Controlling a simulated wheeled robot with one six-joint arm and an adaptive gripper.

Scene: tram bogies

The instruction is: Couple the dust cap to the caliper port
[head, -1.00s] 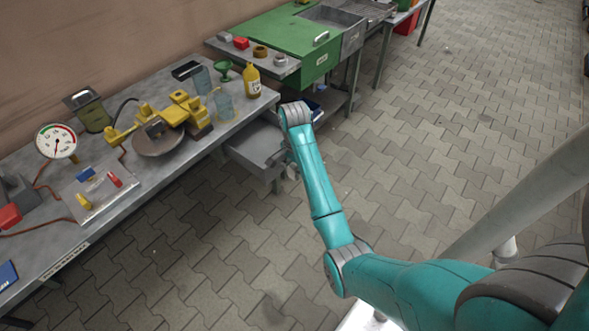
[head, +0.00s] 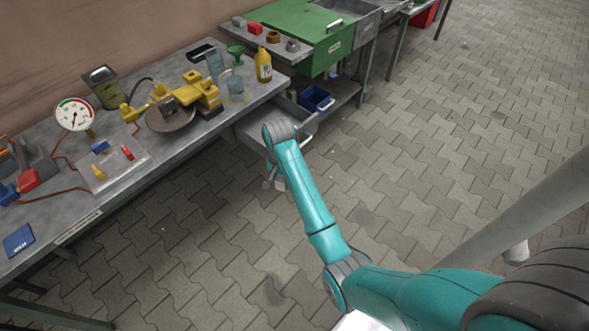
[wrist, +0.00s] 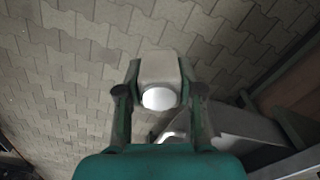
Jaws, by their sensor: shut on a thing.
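The yellow caliper (head: 198,92) sits on the grey bench, with a dark disc (head: 170,117) at its near side. I cannot make out its port. In the wrist view my gripper (wrist: 160,88) is shut on a pale grey-beige block-like thing (wrist: 160,66) with a bright white round end (wrist: 158,99). I cannot tell whether this is the dust cap. The gripper is in front of the bench over the paved floor, near the open drawer (head: 251,132). In the head view my own wrist mostly hides it.
The drawer also shows in the wrist view (wrist: 245,132), right of the gripper. The bench carries a pressure gauge (head: 74,114), a clear tray (head: 110,176) with small coloured pieces, and a yellow bottle (head: 263,65). The floor is clear.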

